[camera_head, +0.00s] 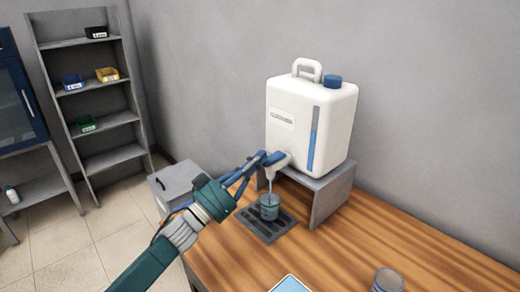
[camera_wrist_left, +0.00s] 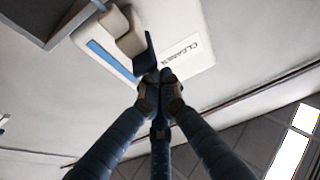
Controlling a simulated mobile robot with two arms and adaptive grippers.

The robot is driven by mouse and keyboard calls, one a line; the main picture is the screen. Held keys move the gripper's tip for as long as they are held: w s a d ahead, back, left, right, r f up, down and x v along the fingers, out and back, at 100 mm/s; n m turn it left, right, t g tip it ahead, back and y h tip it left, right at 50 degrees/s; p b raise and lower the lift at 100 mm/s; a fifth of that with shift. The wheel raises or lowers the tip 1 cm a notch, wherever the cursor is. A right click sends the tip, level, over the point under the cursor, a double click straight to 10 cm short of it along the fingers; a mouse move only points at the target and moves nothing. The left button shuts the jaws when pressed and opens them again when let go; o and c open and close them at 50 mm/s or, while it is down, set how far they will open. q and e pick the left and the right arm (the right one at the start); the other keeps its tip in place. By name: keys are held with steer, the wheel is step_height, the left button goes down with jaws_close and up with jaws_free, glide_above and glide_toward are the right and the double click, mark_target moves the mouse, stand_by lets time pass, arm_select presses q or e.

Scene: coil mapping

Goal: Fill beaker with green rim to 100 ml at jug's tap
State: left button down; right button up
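The white jug (camera_head: 312,122) stands on a grey stand, with a blue level strip. Its tap (camera_head: 277,160) has a blue lever, which shows in the left wrist view (camera_wrist_left: 149,55). A thin stream runs from the tap into a small beaker (camera_head: 269,210) on the drain grate (camera_head: 258,229). Its rim looks greenish; the beaker holds some liquid, but its marks are too small to read. My left gripper (camera_head: 262,158) is at the tap lever. In the left wrist view its fingertips (camera_wrist_left: 160,82) are together, against or just below the lever. My right gripper is not in view.
A pale-blue-faced flat object (camera_head: 290,285) lies at the front edge. The wooden table (camera_head: 345,238) is clear between them. A grey bin (camera_head: 172,186) and shelves (camera_head: 102,117) stand left.

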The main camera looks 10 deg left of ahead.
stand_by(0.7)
arm_select(q)
step_height(320, 180, up, 5)
steer(key=p, duration=0.5)
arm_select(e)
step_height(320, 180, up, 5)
arm_select(q)
steer(key=b+v, duration=0.4)
steer(key=v, duration=0.6)
steer(key=shift+f, duration=0.4)
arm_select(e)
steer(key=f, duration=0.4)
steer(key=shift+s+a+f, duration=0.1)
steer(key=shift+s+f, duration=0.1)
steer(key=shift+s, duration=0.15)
arm_select(q)
steer(key=shift+s, duration=0.15)
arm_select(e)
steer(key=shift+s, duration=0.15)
